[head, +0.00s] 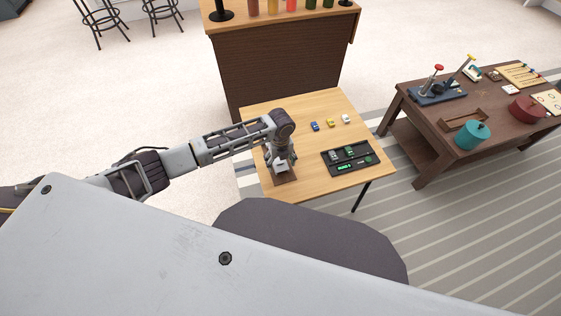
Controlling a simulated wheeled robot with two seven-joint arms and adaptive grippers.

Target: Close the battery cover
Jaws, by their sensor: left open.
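A black flat unit (335,167) with green parts lies on the right front of the light wooden table (297,107). I cannot make out a battery cover on it at this size. My left gripper (282,167) points down over the table's left front part. It is open, just above or beside a small brown block-like thing (284,179), and partly hides it. I cannot tell whether they touch. The gripper is left of the black unit and apart from it. My right gripper is not in view.
Small blue (315,126), yellow (331,122) and white (346,118) toy cars stand behind the black unit. A dark wooden table (408,119) on the right holds several items, among them a teal round container (472,137). A brown bar counter (277,70) stands behind.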

